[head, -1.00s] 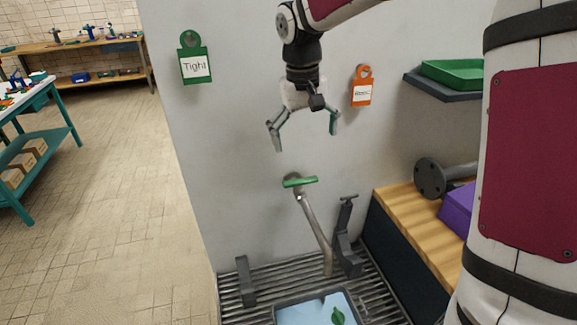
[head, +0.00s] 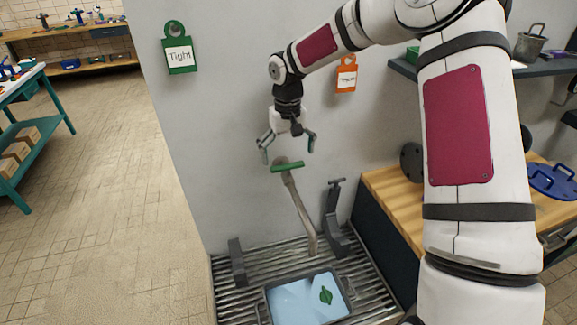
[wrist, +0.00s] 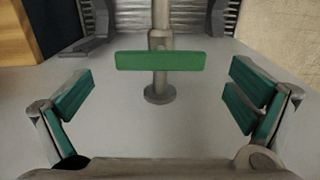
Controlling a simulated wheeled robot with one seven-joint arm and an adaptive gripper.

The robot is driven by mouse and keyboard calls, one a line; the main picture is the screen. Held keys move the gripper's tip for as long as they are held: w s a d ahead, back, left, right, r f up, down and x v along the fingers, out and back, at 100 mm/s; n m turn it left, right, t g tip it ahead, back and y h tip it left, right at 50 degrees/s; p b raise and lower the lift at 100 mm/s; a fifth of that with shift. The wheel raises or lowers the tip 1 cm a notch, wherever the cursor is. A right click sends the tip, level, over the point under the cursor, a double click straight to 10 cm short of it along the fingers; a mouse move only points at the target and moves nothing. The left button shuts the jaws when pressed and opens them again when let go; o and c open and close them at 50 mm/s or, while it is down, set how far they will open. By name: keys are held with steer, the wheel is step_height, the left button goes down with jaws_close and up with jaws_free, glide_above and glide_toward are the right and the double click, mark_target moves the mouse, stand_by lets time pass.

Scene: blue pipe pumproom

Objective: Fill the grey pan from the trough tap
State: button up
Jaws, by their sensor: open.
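The trough tap (head: 298,205) comes out of the grey wall and its spout slants down over the slatted trough. Its green bar handle (head: 287,167) lies level across the top. In the wrist view the handle (wrist: 160,61) sits between and beyond my fingertips, not touched. My gripper (head: 287,149) is open and empty, pointing down just above the handle. The grey pan (head: 347,288) rests on the trough slats below the spout. Its inside looks pale blue, with a green leaf-like shape (head: 326,295) in it. I see no stream falling from the spout.
Dark grey brackets stand on the trough (head: 372,291) at the left (head: 237,262) and right (head: 336,220). A wooden bench (head: 385,200) is to the right. A green "Tight" tag (head: 179,55) and an orange tag (head: 346,75) hang on the wall.

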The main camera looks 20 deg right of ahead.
mark_target(288, 165)
steer(key=shift+f+p, duration=0.3)
steer(key=shift+f, duration=2.05)
steer(key=c, duration=1.1)
